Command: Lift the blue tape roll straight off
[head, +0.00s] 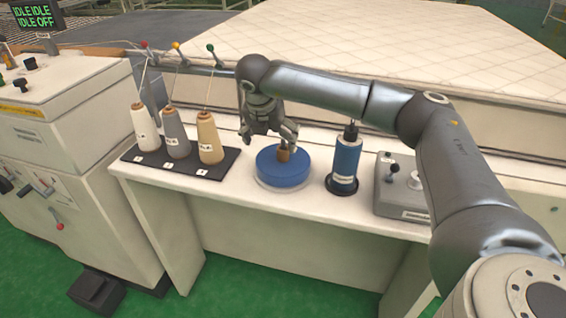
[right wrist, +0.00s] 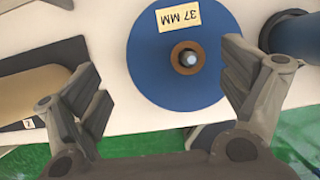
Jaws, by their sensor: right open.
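The blue tape roll (head: 268,172) lies flat on the white table, with a brown core around a post at its middle. In the right wrist view the roll (right wrist: 150,70) shows from above, with a "37 MM" label and a brown ring around a grey post tip. My right gripper (head: 270,136) is open and empty above the roll, pointing down. In the right wrist view its fingers (right wrist: 162,75) are spread, with the roll between and beyond them; I see no contact. My left gripper is not in view.
Several thread cones (head: 177,133) stand on a dark base (head: 188,165) to the left. A blue spool (head: 346,160) stands upright close on the right, before a grey control box (head: 398,195). A quilted mattress (head: 330,35) lies behind the table.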

